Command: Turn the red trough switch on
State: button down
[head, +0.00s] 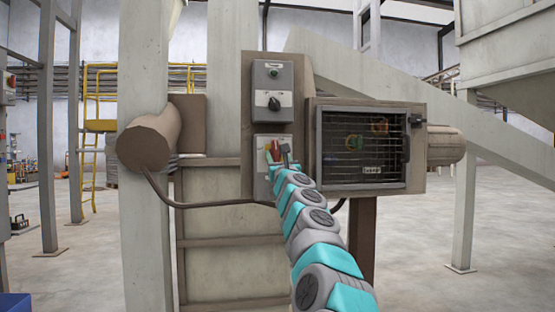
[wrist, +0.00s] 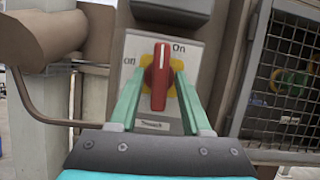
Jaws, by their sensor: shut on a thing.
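The red trough switch (wrist: 159,76) is a red rotary knob on a yellow backing, set on a pale plate. In the wrist view "Off" is printed at its upper left and "On" at its upper right. The knob stands about upright in the picture, its top end between the two words. My gripper (wrist: 160,88) has its two green fingers on either side of the knob, shut on it. In the head view the red switch (head: 275,149) shows small, partly hidden by my gripper (head: 279,160).
Above it on the same brown post is a grey box (head: 273,90) with a black rotary switch and a green button. A mesh-fronted cabinet (head: 362,150) stands close on the right. A brown cylinder (head: 149,142) and a hanging cable (head: 215,204) are on the left.

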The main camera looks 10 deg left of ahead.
jog(key=shift+r+m+h, duration=0.1)
jog(key=shift+m+h, duration=0.3)
jog(key=shift+m, duration=0.4)
jog(key=c, duration=0.7)
grip_release()
jog(key=shift+s, duration=0.1)
jog(key=shift+s+d+f+b, duration=0.15)
jog(key=shift+s+f+b, duration=0.55)
jog(key=shift+b, duration=0.55)
jog(key=shift+b+v, duration=2.8)
jog(key=shift+v, duration=0.1)
jog(key=shift+r, duration=0.2)
jog(key=shift+s, duration=0.1)
